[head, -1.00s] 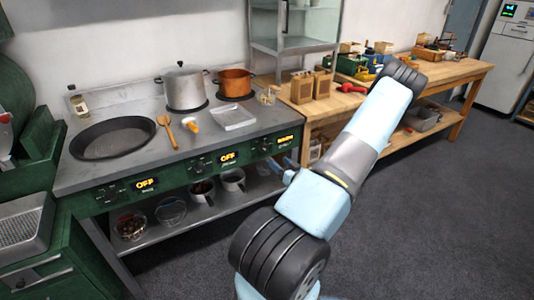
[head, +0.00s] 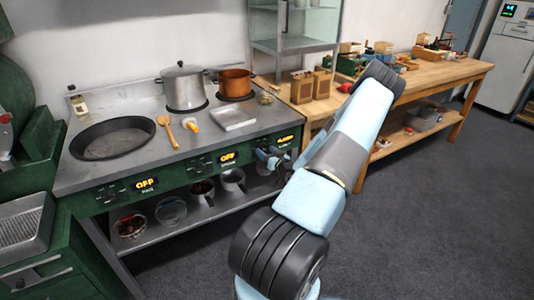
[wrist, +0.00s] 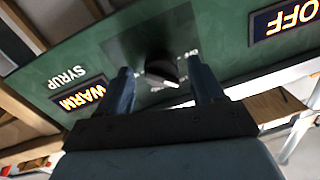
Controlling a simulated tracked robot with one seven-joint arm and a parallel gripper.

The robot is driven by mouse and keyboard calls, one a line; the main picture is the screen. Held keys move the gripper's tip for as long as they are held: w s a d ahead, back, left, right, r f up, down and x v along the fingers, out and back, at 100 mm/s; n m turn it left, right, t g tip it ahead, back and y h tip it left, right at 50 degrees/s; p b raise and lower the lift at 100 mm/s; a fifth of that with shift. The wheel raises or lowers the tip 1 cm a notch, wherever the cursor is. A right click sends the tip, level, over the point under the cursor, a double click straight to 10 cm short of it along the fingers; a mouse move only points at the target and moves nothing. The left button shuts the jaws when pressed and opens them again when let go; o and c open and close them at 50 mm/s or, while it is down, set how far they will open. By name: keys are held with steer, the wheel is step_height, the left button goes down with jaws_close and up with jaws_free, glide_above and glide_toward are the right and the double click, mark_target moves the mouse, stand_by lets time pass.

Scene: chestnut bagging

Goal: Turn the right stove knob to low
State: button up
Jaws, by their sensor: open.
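The right stove knob (wrist: 161,70) is dark and round with a pale pointer mark, on the green front panel (wrist: 215,50). Small print surrounds it, too small to read. Beside it in the wrist view, a lit display (wrist: 82,97) reads WARM above or beside the label SYRUP. My gripper (wrist: 160,75) is open, with one blue finger on each side of the knob; I cannot tell whether either finger touches it. In the head view my gripper (head: 270,158) is at the right end of the stove front and hides the knob, below the right display (head: 286,140).
Two other displays (head: 146,185) (head: 227,158) read OFF. A steel pot (head: 184,88), copper pot (head: 235,83) and wide pan (head: 112,138) stand on the stove top. Cups and bowls sit on the shelf below. A wooden bench (head: 440,78) adjoins on the right.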

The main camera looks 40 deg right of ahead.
steer(key=shift+c, duration=0.4)
steer(key=c, duration=1)
steer(key=shift+o, duration=0.2)
steer(key=shift+m, duration=1.5)
steer(key=o, duration=1)
steer(key=shift+o, duration=0.2)
steer(key=s+a, duration=0.2)
steer(key=s, duration=1.1)
steer(key=shift+s+a+f, duration=0.2)
steer(key=shift+s, duration=0.1)
